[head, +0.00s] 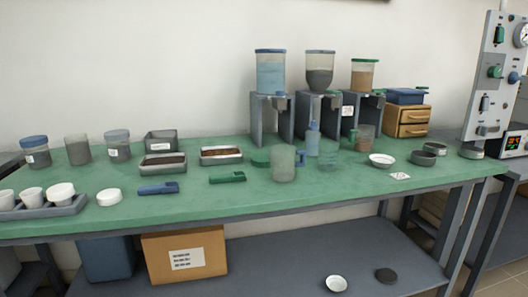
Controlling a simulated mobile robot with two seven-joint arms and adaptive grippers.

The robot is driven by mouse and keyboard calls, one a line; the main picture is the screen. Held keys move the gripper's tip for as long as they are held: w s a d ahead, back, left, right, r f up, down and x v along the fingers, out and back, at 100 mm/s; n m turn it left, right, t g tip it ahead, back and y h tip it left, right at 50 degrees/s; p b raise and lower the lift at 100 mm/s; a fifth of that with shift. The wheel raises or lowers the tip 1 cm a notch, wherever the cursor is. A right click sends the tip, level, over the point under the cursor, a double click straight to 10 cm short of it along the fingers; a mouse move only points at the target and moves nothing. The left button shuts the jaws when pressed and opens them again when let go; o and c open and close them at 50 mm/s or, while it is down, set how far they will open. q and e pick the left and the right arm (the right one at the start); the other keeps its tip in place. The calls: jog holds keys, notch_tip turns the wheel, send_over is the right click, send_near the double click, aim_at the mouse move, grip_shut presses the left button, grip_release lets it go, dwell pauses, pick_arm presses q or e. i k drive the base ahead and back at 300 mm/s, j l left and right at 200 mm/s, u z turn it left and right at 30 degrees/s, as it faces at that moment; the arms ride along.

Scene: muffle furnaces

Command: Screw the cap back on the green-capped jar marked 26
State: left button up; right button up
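Neither of my grippers is in view. I cannot read the number 26 on any jar. An uncapped clear jar (77,150) with dark grey contents stands at the left of the green table, between two capped jars. A flat green round piece (261,158), possibly a cap, lies near the middle, left of and partly behind a clear mug-like vessel (284,165). A small clear container with brownish contents (365,132) stands farther right, below the hoppers. I cannot tell which container is the marked jar.
Blue-capped jars (36,153) (117,147) stand at left. Hoppers (320,72) stand behind. The front right of the table is mostly clear.

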aim_at(77, 146)
jog(key=i+l+u, duration=0.15)
jog(key=i+l, duration=0.35)
jog(key=i+l+u, duration=0.15)
jog(key=i+l, duration=0.3)
jog(key=i+l+u, duration=0.1)
jog(key=i+l, duration=0.35)
jog(key=l, duration=0.2)
jog(key=k+j+u, duration=0.3)
jog(key=i+l+z, duration=0.25)
